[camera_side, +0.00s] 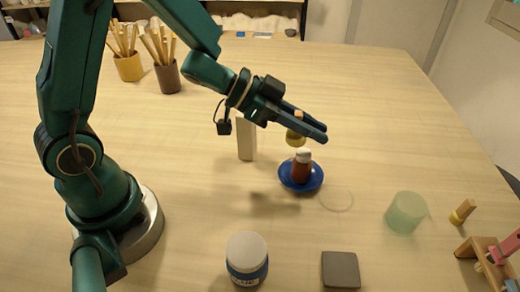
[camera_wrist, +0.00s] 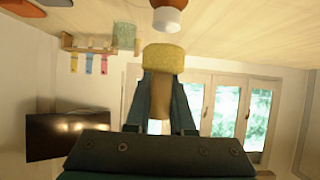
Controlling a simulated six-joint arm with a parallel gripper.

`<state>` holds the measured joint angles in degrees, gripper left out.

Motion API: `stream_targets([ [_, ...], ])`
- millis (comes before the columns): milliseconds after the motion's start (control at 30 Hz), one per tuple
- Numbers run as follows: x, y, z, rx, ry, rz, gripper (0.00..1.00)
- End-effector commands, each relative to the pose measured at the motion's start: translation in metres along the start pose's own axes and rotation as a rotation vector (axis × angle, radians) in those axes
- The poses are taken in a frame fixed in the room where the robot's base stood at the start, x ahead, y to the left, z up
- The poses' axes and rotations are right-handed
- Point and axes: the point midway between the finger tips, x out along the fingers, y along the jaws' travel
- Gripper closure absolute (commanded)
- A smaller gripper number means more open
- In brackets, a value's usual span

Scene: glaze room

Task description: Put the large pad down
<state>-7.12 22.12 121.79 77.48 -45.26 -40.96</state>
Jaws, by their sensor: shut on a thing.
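My gripper (camera_side: 312,130) is shut on the wooden handle of a pad with a yellow, sponge-like head (camera_side: 295,139). The pad hangs head down in the air, above and just behind the blue dish. In the wrist view the yellow head (camera_wrist: 163,58) shows beyond the fingertips, with the handle (camera_wrist: 160,95) between the fingers of my gripper (camera_wrist: 162,86). A faint ring (camera_side: 337,208) is marked on the table to the right of the dish. A smaller wooden piece with a yellowish end (camera_side: 462,212) is at the right; I cannot tell if it is another pad.
A red-brown bottle with a pale top (camera_side: 302,168) stands in the blue dish (camera_side: 286,181). A pale block (camera_side: 246,142) stands left of it. A green cylinder (camera_side: 405,213), a rack (camera_side: 482,250), a labelled jar (camera_side: 247,260) and a grey tile (camera_side: 340,270) are nearer. Table between them is clear.

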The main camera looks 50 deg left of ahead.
Motion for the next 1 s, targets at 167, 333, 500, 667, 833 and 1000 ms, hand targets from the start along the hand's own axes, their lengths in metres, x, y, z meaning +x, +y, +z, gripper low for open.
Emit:
stream_targets([
  [167, 0.005, 0.0, -0.017, -0.004, -0.001, -0.025, 1.0],
  [333, 0.017, -0.017, -0.054, -0.084, 0.003, -0.179, 1.0],
  [500, 0.013, -0.05, -0.068, -0.205, 0.017, -0.38, 1.0],
  [667, 0.01, -0.064, -0.068, -0.26, 0.019, -0.463, 1.0],
  [833, 0.006, -0.076, -0.066, -0.311, 0.023, -0.534, 1.0],
  [1000, -0.002, -0.091, -0.061, -0.362, 0.025, -0.617, 1.0],
])
